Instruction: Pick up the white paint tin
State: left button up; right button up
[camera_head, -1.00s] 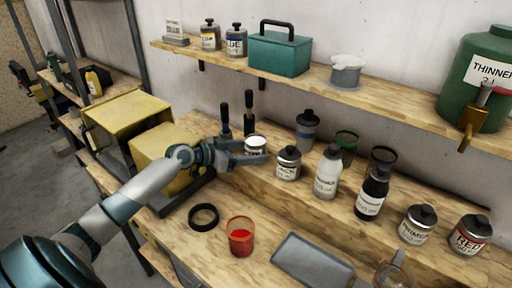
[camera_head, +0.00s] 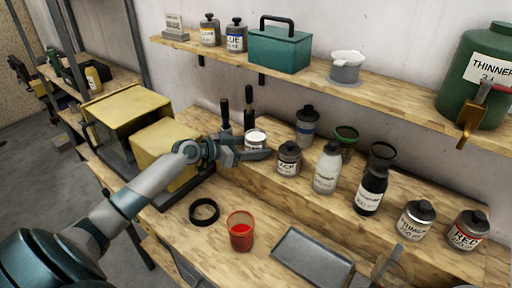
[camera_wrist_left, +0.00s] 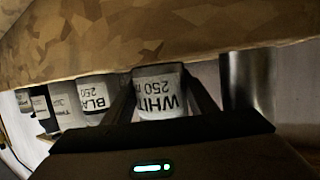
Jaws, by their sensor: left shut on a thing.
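The white paint tin (camera_head: 255,138) is a small tin with a light top, at the left end of the raised back step of the workbench. In the left wrist view its label, reading WHITE 250 (camera_wrist_left: 159,92), shows upside down between my fingers. My left gripper (camera_head: 257,152) is shut on the tin, with a finger on either side of it. I cannot tell whether the tin is clear of the step. My right gripper is not in view.
The black paint tin (camera_head: 288,158) stands close to the right, with a white bottle (camera_head: 327,168) and dark bottle (camera_head: 374,185) beyond. Two dark upright handles (camera_head: 248,108) stand just behind. A red cup (camera_head: 240,232) and grey tray (camera_head: 311,262) lie in front.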

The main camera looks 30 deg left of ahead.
pick_arm(q)
jog(key=shift+r, duration=0.15)
notch_tip(320, 180, up, 18)
jog(key=b, duration=0.5)
jog(key=shift+f, duration=0.2)
dwell(0.5)
